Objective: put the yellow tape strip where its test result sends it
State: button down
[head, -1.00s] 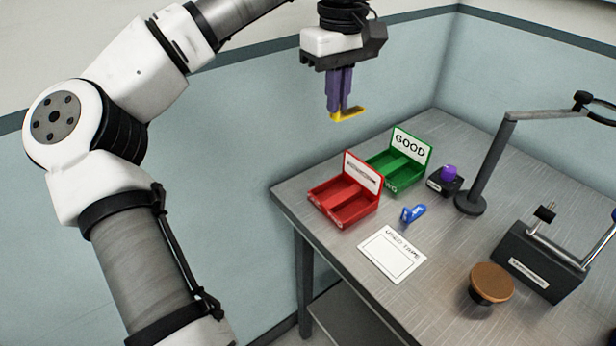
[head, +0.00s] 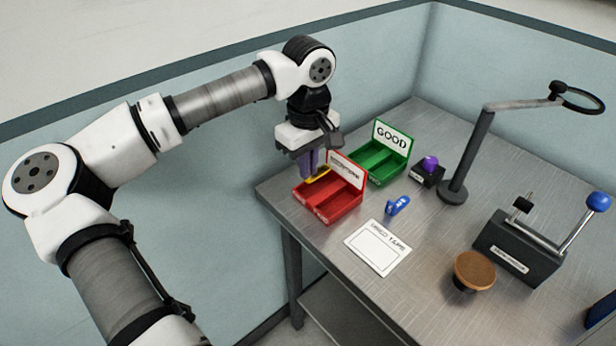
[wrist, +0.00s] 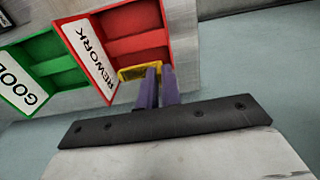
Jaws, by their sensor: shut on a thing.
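My gripper (head: 311,171) has purple fingers and is shut on the yellow tape strip (head: 319,176). The strip is at or just above the red bin (head: 333,207), on its back-left side; I cannot tell whether it touches the bin. In the wrist view the strip (wrist: 139,71) shows at the fingertips by the edge of the red bin (wrist: 137,43), whose white label reads REWORK (wrist: 88,60). The green bin (head: 381,161), labelled GOOD (head: 391,136), stands to the right of the red one.
A white USED TAPE card (head: 377,249) lies in front of the bins, with a blue clip-like item (head: 398,206) near it. A purple-knobbed black block (head: 429,170), a magnifier stand (head: 455,190), a brown knob (head: 474,270) and a lever fixture (head: 517,247) stand to the right.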

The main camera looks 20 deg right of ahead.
aim_at(308, 183)
notch_tip(308, 183, down, 4)
jog(key=shift+p, duration=0.35)
jog(key=shift+f, duration=0.2)
jog(key=shift+f, duration=0.1)
jog(key=shift+f+b, duration=0.15)
jog(key=shift+b, duration=0.15)
jog(key=c, duration=1.6)
grip_release()
jog(key=shift+r, duration=0.25)
